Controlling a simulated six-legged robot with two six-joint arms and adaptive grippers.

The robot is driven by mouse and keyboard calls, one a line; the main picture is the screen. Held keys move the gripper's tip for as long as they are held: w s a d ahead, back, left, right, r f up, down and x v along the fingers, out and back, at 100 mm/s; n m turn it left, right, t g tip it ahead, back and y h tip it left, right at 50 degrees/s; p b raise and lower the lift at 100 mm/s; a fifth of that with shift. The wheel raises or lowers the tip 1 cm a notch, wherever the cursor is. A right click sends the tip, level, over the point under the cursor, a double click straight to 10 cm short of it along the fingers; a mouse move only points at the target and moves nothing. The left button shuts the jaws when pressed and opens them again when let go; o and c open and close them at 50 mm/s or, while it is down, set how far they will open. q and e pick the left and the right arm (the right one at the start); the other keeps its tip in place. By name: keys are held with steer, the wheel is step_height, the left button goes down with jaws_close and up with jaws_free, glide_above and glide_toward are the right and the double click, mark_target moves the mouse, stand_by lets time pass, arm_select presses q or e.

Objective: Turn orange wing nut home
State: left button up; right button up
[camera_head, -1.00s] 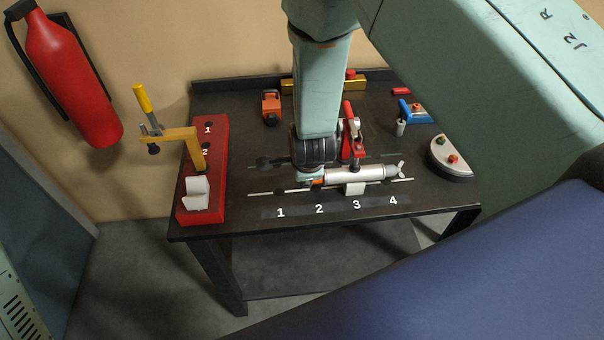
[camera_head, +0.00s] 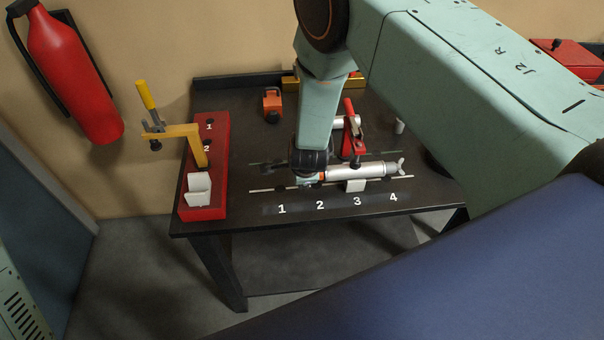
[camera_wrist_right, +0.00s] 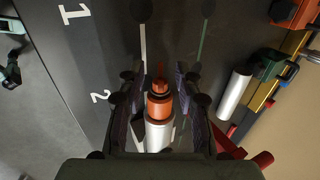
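The silver cylinder (camera_head: 355,170) lies across the bench on a white block above marks 3 and 4, with a silver wing nut (camera_head: 400,166) at its right end. The orange wing nut is at its left end, mostly hidden by my right gripper (camera_head: 312,181) in the head view. In the right wrist view the orange nut (camera_wrist_right: 159,104) lies between the two dark fingers of my right gripper (camera_wrist_right: 160,95). The fingers stand either side of it with narrow gaps visible, so the gripper looks open. My left gripper cannot be made out.
A red toggle clamp (camera_head: 352,145) stands just behind the cylinder. A red rack (camera_head: 206,165) with a yellow clamp (camera_head: 184,132) and white holder (camera_head: 197,190) is at the left. An orange block (camera_head: 272,103) is behind. The numbered front strip (camera_head: 300,207) is clear.

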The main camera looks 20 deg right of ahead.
steer(key=shift+w+d+f, duration=0.15)
steer(key=shift+w+f, duration=0.05)
steer(key=c, duration=0.3)
steer(key=shift+s+r, duration=0.15)
steer(key=shift+r, duration=0.05)
jaws_close()
steer(key=shift+f+t, duration=0.1)
steer(key=shift+t, duration=0.2)
steer(key=shift+s+a+f+t+h+b, duration=0.15)
steer(key=shift+t+h+b, duration=0.15)
steer(key=shift+t+b, duration=0.5)
steer(key=shift+s+a+f+t+h+b, duration=0.1)
steer(key=shift+t+h+b, duration=0.2)
steer(key=shift+t+b, duration=0.45)
steer(key=shift+t+h+b, duration=0.3)
steer(key=shift+t+b, duration=0.4)
steer(key=shift+t, duration=0.95)
steer(key=shift+o, duration=2.3)
jaws_free()
